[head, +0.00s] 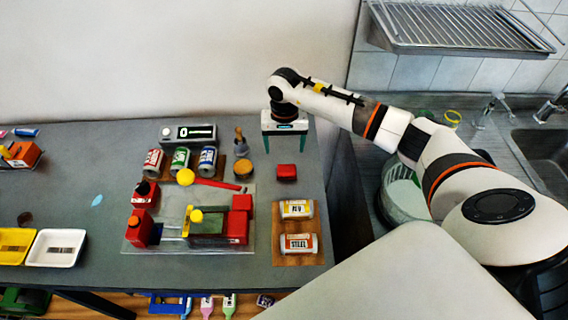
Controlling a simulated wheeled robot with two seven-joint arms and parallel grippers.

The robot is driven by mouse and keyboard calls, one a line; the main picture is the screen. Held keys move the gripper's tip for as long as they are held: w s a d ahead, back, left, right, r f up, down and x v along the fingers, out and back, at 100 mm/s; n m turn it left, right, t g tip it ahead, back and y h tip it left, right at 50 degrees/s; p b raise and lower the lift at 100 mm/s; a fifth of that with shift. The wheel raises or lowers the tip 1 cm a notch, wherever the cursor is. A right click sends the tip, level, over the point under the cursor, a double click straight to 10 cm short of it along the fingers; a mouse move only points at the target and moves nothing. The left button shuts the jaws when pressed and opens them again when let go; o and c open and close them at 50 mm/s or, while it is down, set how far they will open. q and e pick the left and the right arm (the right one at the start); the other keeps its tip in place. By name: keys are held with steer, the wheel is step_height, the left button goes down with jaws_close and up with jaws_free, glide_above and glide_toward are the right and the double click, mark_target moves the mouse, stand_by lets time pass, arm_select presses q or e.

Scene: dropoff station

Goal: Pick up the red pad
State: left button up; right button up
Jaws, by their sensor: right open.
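The red pad (286,172) lies on the grey table, right of the clear base plate and above the board with two cans. It is a small red block, apart from other things. My right gripper (286,153) is above and behind the pad in the picture. Its fingers point down, spread apart, and nothing shows between them. My left gripper is not in view.
A red and yellow device (208,221) stands on a clear plate. Several cans (180,160), a scale display (189,133) and a yellow-topped jar (243,168) are left of the pad. Two cans lie on a wooden board (297,259). A sink (540,150) is at right.

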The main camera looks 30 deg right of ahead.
mark_target(286, 168)
steer(key=f, duration=0.2)
steer(key=f+b, duration=0.1)
steer(key=shift+s+f, duration=0.25)
steer(key=shift+w+f, duration=0.1)
steer(key=shift+f, duration=0.3)
steer(key=shift+w+f, duration=0.1)
steer(key=shift+f, duration=0.15)
steer(key=f, duration=0.1)
steer(key=f+b, duration=0.1)
steer(key=f, duration=0.1)
steer(key=f+b, duration=0.1)
steer(key=shift+d+f, duration=0.2)
steer(key=shift+d, duration=0.05)
steer(key=shift+f, duration=0.15)
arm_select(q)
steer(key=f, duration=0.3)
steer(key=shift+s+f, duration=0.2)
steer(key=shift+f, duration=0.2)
